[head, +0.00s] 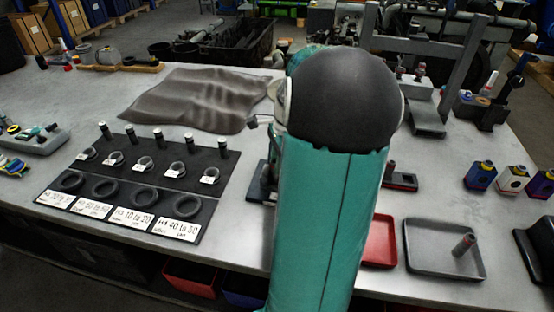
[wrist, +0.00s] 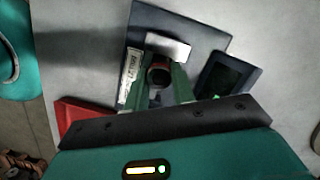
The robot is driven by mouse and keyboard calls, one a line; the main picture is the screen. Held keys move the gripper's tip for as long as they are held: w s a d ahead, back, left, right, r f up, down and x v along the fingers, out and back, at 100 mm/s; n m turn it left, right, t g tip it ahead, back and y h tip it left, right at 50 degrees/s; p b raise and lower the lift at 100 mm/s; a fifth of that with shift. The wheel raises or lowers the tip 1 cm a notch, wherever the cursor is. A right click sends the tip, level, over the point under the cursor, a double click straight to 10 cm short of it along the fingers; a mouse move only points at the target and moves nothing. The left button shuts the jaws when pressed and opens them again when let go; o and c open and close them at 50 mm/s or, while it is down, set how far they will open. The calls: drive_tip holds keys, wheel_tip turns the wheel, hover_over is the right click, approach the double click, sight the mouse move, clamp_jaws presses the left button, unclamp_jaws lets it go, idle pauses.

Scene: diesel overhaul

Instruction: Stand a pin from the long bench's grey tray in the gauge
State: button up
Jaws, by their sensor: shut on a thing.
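In the wrist view my gripper (wrist: 160,84) is shut on a pin (wrist: 160,74), whose dark round end with a reddish rim shows between the green fingers. They are over a dark plate (wrist: 205,28) with a pale block and a white label, which looks like the gauge. Whether the pin touches or sits in it, I cannot tell. In the head view my arm hides the gripper and most of that plate; a dark edge (head: 262,183) shows left of the arm. The grey tray (head: 415,262) at the bench's front right holds another pin (head: 464,244), tilted.
A red tray (head: 382,242) lies beside the grey tray. A dark block (wrist: 228,78) is close right of the fingers in the wrist view. A black board (head: 140,185) with rings and small posts fills the left, and a grey cloth (head: 195,98) lies behind it.

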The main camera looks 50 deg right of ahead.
drive_tip(key=shift+f, duration=0.4)
idle(0.3)
drive_tip(key=o, duration=1.5)
drive_tip(key=shift+r, duration=4)
